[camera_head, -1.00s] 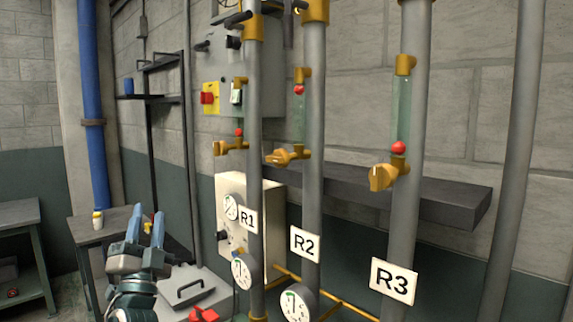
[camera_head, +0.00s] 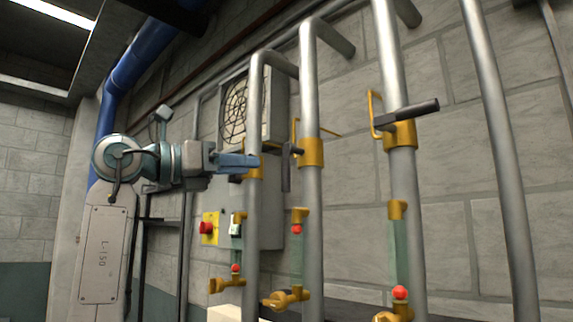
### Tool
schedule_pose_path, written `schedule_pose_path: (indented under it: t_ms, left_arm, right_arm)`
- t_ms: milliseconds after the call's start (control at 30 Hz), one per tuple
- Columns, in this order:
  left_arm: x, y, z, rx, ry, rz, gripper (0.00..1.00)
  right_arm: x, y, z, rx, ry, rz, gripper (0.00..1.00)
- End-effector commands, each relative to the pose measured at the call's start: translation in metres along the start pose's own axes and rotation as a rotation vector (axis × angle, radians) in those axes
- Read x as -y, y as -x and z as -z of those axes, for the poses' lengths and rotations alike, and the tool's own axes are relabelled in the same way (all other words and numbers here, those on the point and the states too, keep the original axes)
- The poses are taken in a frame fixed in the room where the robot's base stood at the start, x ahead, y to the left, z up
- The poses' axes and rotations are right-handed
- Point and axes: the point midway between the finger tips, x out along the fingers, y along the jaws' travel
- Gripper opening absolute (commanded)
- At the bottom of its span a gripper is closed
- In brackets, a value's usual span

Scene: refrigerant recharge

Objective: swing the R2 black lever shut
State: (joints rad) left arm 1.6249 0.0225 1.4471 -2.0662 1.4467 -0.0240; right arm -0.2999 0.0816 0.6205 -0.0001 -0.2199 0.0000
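The R2 pipe (camera_head: 311,215) is the middle one of the three grey pipes with brass valves; its label is out of view now. Its brass valve collar (camera_head: 311,152) has a black lever (camera_head: 286,167) at its left side, which looks to hang downward. My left gripper (camera_head: 240,161), with blue fingers, points right at valve height. Its fingertips overlap the R1 pipe (camera_head: 254,215) in the picture, just left of the R2 lever, with a small visible gap. The fingers show nearly edge-on, so their opening is unclear. My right gripper is out of view.
The R3 pipe (camera_head: 403,190) carries a black lever (camera_head: 411,113) sticking out to the right. A grey fan box (camera_head: 272,110) and a red-and-yellow switch (camera_head: 208,228) are behind the pipes. A blue pipe (camera_head: 135,72) runs at the upper left.

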Motion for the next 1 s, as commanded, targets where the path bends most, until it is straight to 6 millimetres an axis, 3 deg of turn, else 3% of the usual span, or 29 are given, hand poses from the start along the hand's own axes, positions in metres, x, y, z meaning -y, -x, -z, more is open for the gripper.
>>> schedule_pose_path:
  t_ms: [100, 267, 700, 1000]
  left_arm:
    - [0.005, 0.005, -0.013, -0.065, -0.032, -0.047, 0.36]
    - [0.006, 0.001, -0.018, -0.094, -0.041, -0.067, 0.36]
    - [0.001, -0.074, -0.013, -0.092, -0.038, -0.065, 0.36]
    - [-0.002, -0.1, -0.007, -0.091, -0.039, -0.067, 0.36]
  right_arm:
    - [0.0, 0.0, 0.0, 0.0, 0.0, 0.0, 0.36]
    - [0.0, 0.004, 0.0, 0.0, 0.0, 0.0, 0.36]
    - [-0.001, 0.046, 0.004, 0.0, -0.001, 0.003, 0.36]
    - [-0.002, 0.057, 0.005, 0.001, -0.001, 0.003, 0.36]
